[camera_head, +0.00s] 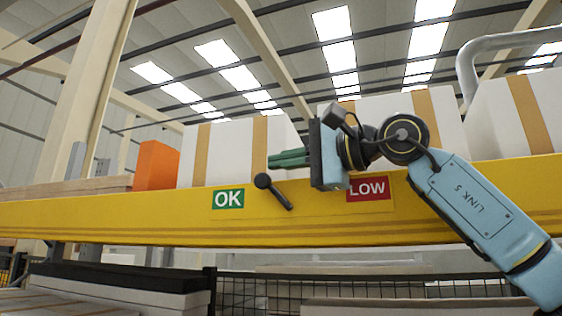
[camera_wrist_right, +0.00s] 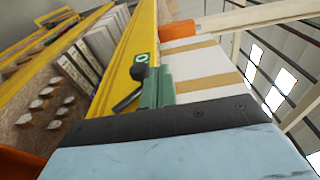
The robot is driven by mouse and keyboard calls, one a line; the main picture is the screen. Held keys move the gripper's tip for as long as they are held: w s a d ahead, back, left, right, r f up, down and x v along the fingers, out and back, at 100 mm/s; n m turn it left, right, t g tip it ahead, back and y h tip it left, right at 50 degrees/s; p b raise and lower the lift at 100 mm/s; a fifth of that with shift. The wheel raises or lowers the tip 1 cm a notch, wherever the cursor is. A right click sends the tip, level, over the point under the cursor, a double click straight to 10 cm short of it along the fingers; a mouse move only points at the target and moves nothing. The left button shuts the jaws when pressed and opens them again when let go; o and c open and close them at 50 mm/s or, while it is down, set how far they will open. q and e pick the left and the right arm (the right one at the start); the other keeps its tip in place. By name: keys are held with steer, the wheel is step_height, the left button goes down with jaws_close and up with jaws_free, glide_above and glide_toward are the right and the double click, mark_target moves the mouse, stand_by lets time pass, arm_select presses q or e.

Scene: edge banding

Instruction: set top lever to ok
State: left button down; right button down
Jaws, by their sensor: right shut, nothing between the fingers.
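The black lever (camera_head: 274,192) is on the front face of the yellow beam (camera_head: 120,217), between the green OK label (camera_head: 228,199) and the red LOW label (camera_head: 368,188). Its round end is at the upper left, near OK; its bar slants down to the right, toward LOW. My right gripper (camera_head: 270,160) points left with its green fingers closed and empty, just above the lever's round end in the head view. In the right wrist view, the lever (camera_wrist_right: 128,92) lies just left of the green fingers (camera_wrist_right: 155,74), with part of the OK label (camera_wrist_right: 141,58) beyond. Contact cannot be told. My left gripper is not in view.
White boxes with tan bands (camera_head: 231,150) and an orange box (camera_head: 157,165) stand on the shelf behind the beam. Dark mesh fencing (camera_head: 250,289) and stacked boards (camera_head: 120,282) are below.

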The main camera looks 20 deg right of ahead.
steer(key=s+d+r, duration=0.7)
steer(key=s, duration=0.1)
steer(key=shift+s+d+p, duration=0.2)
steer(key=shift+s+p, duration=0.05)
steer(key=shift+p, duration=0.05)
